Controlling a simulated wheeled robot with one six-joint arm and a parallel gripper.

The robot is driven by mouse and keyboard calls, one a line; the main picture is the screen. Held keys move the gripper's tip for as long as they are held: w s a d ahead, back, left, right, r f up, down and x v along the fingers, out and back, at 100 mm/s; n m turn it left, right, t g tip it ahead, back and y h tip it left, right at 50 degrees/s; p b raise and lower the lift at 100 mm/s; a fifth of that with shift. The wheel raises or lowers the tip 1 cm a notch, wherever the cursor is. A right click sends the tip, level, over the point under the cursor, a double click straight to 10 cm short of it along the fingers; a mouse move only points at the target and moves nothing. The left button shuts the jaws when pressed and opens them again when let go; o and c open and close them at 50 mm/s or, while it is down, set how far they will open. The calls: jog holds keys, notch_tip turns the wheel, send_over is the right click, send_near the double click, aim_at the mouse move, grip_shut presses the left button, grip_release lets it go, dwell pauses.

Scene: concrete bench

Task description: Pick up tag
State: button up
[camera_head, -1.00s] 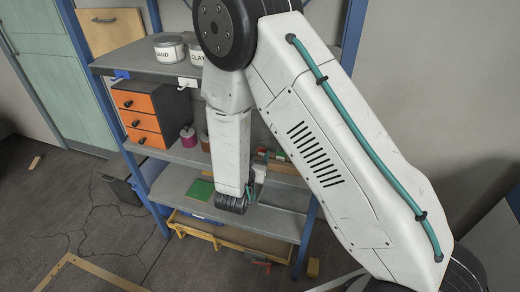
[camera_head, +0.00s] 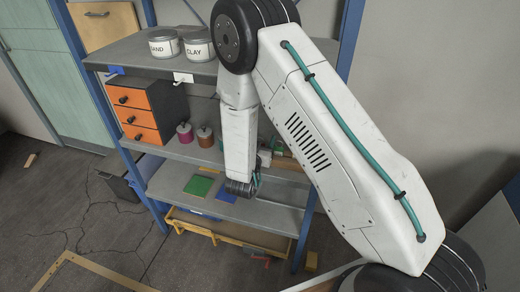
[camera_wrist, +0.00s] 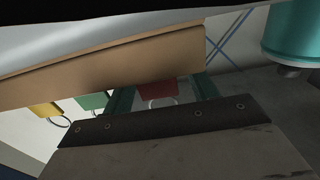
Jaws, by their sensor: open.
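In the wrist view a red tag (camera_wrist: 157,89) with a ring hangs below a tan wooden board (camera_wrist: 110,70). A green tag (camera_wrist: 93,101) and a yellow tag (camera_wrist: 46,110), also with rings, hang to its left. My gripper (camera_wrist: 163,93) is open, its two teal fingers on either side of the red tag as seen here. I cannot tell whether they touch it. In the head view my gripper (camera_head: 262,162) is small and partly hidden by my arm, over the lower shelf near the board (camera_head: 286,162). The tags are too small and covered to tell apart there.
A blue shelf rack holds two tins (camera_head: 164,43), an orange drawer unit (camera_head: 143,110) and small pots (camera_head: 185,133). A green square (camera_head: 198,186) and a blue square (camera_head: 224,192) lie on the lower shelf (camera_head: 172,178). A teal cylinder (camera_wrist: 292,35) is close at upper right.

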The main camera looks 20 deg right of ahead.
jog(key=c, duration=1)
jog(key=shift+c, duration=0.2)
jog(key=shift+r, duration=0.45)
jog(key=r, duration=0.2)
jog(key=shift+s+a+r, duration=0.1)
jog(key=shift+s+r, duration=0.25)
jog(key=shift+r, duration=0.05)
jog(key=s+a+r, duration=0.1)
jog(key=s, duration=1.4)
jog(key=shift+s+a+r, duration=0.15)
jog(key=shift+a, duration=0.15)
